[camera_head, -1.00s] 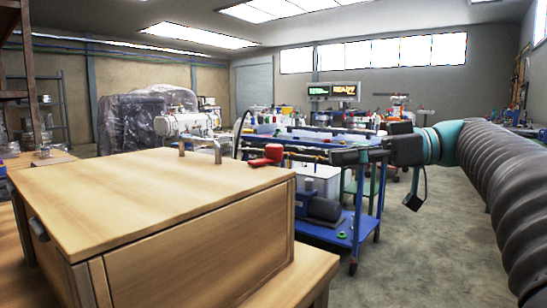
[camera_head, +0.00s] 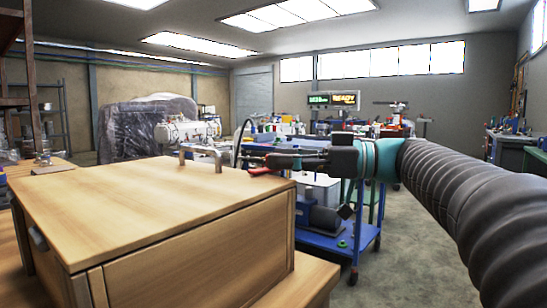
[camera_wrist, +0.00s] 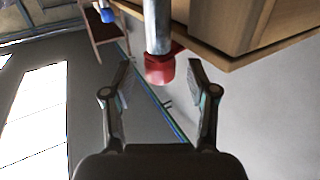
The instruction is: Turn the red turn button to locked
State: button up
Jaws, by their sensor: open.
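The red turn button (camera_wrist: 159,69) sits on the end of a grey metal rod (camera_wrist: 157,25) in the wrist view. My gripper (camera_wrist: 160,68) is open, with one finger on each side of the button in the picture. A gap shows between each finger and the button. In the head view my gripper (camera_head: 252,162) reaches in from the right, level with the top of the wooden cabinet. Only a small red part of the button (camera_head: 259,171) shows there, mostly hidden behind my fingers. I cannot read its locked or unlocked position.
The wooden cabinet (camera_head: 130,203) fills the lower left, close to my gripper. A blue cart (camera_head: 335,245) with equipment stands behind and below my arm. Open floor lies at the right.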

jog(key=shift+w+a, duration=0.15)
jog(key=shift+a, duration=0.75)
grip_shut()
jog(key=shift+w+f+n+g+b, duration=0.15)
jog(key=shift+n+g+b, duration=0.4)
jog(key=shift+g, duration=0.45)
jog(key=shift+n+g, duration=1.25)
jog(key=shift+g, duration=0.65)
jog(key=shift+r, duration=0.2)
